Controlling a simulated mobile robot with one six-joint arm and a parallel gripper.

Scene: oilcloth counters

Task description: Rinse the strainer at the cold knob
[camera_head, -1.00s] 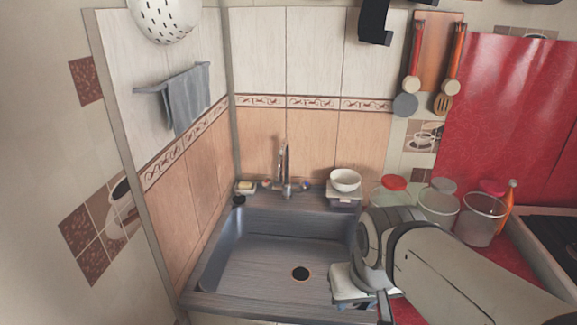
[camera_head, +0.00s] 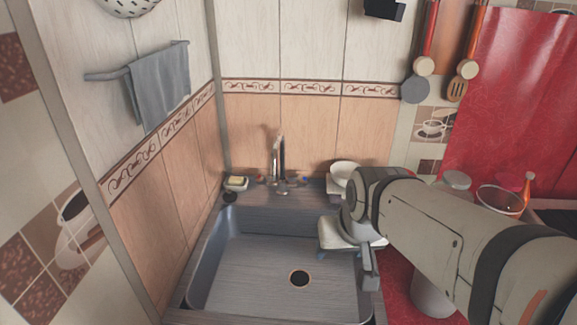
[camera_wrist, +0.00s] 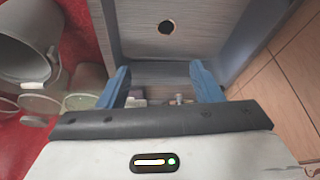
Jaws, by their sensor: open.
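The strainer (camera_head: 128,6), white and full of holes, hangs on the left wall. Only its bottom shows at the top edge of the head view. The cold knob (camera_head: 303,180), with a blue mark, is on the right of the tap (camera_head: 280,165) behind the sink. The hot knob (camera_head: 262,180), with a red mark, is on the left. My gripper (camera_head: 345,258) is at the sink's right side, far below and right of the strainer. In the wrist view its blue fingers (camera_wrist: 160,80) are spread, with nothing between them.
The sink (camera_head: 260,255) is empty, with a round drain (camera_head: 299,279). A grey towel (camera_head: 160,88) hangs on a left-wall rail. A soap dish (camera_head: 235,183) stands left of the tap, a white bowl (camera_head: 343,172) right of it. Clear containers (camera_head: 500,200) stand on the red counter at right.

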